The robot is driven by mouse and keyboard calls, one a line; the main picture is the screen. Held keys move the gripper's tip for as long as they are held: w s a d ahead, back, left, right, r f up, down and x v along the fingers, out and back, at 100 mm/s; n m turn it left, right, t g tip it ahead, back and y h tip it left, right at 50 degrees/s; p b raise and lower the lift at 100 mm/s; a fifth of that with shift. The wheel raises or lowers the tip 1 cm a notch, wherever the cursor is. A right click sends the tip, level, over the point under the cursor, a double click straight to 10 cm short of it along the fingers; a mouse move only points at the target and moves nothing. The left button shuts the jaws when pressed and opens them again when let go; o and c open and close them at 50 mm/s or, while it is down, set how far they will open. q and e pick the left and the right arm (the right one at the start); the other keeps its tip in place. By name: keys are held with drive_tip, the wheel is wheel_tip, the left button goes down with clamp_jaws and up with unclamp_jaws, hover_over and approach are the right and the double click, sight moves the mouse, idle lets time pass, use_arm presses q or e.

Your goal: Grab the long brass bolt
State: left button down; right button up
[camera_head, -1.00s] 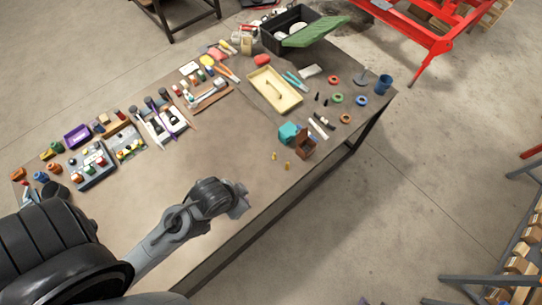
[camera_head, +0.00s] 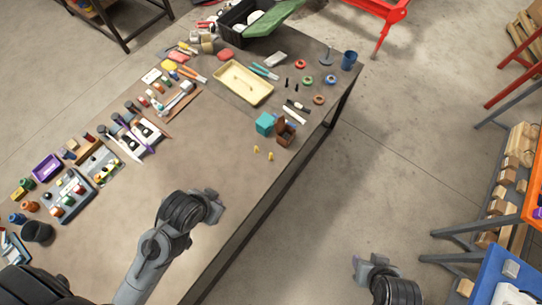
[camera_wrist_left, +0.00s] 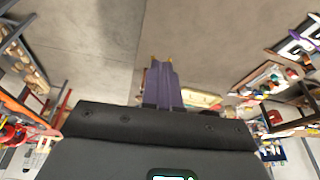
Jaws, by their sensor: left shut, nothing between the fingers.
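Two small brass-coloured pieces stand on the bare table in the head view, a left one (camera_head: 256,149) and a right one (camera_head: 270,156). They look like upright bolts, but I cannot tell which is longer. A thin tan piece (camera_head: 242,82) lies in the yellow tray; its kind is unclear. My left gripper (camera_head: 217,206) is over the table, nearer than the brass pieces and apart from them. In the left wrist view its purple-grey fingers (camera_wrist_left: 162,72) are shut and empty, with yellow bits just past their tips. My right gripper (camera_head: 372,262) is beyond the table's right edge, its jaw gap unclear.
A teal block (camera_head: 265,123) and a brown open box (camera_head: 285,132) stand just behind the brass pieces. The yellow tray (camera_head: 223,73) is farther back. Tool trays and coloured parts line the left side. The table between my left gripper and the brass pieces is clear.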

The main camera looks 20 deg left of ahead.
use_arm(q)
drive_tip(key=c, duration=1)
unclamp_jaws()
drive_tip(key=shift+s, duration=0.1)
